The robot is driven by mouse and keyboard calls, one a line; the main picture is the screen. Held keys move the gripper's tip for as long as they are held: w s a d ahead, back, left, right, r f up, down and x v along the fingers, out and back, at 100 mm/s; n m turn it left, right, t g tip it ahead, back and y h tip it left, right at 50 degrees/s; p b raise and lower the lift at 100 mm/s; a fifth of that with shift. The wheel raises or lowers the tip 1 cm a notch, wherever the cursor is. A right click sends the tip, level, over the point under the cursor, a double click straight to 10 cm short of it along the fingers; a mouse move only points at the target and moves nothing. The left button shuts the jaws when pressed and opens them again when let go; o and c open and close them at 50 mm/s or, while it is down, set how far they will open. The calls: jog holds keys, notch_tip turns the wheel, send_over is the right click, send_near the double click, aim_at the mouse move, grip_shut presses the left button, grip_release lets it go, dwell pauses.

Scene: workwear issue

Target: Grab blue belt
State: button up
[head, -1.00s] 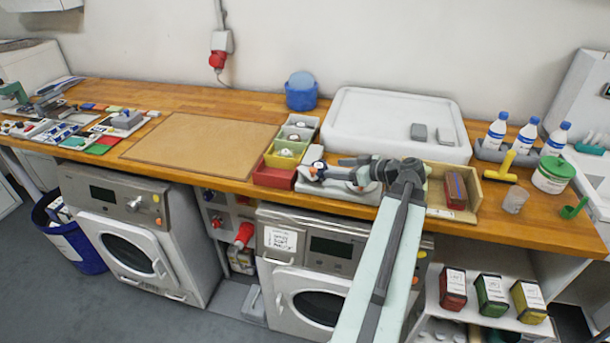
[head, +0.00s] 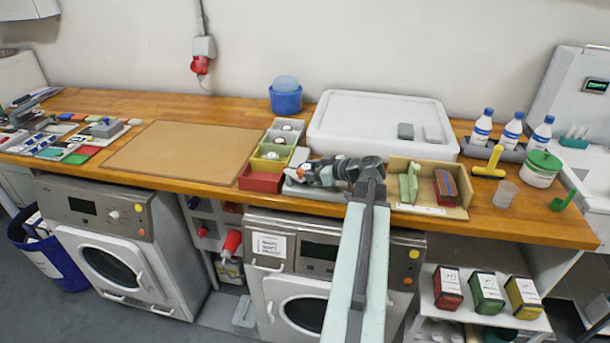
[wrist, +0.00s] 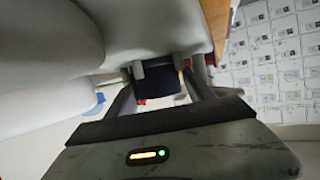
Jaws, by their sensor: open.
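My gripper (head: 302,172) is low over the bench, at the grey front compartment (head: 300,190) of the row of small bins. In the wrist view, my gripper (wrist: 158,68) is open, with one finger on each side of a dark navy piece (wrist: 156,84). This piece looks like the blue belt, but its shape is mostly hidden and I cannot tell whether the fingers touch it. In the head view the arm's end covers that spot, and no blue belt shows clearly there.
Red (head: 260,180), yellow (head: 270,162) and grey bins stand just left of my gripper. A wooden open box (head: 440,210) with a green and a dark red item stands to the right. A large white tub (head: 385,105) is behind. The brown mat (head: 170,150) is clear.

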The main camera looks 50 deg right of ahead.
aim_at(306, 167)
jog(key=c, duration=1.1)
notch_tip(306, 167, up, 10)
jog(key=p, duration=1)
jog(key=shift+r, duration=0.2)
jog(key=shift+f, duration=0.15)
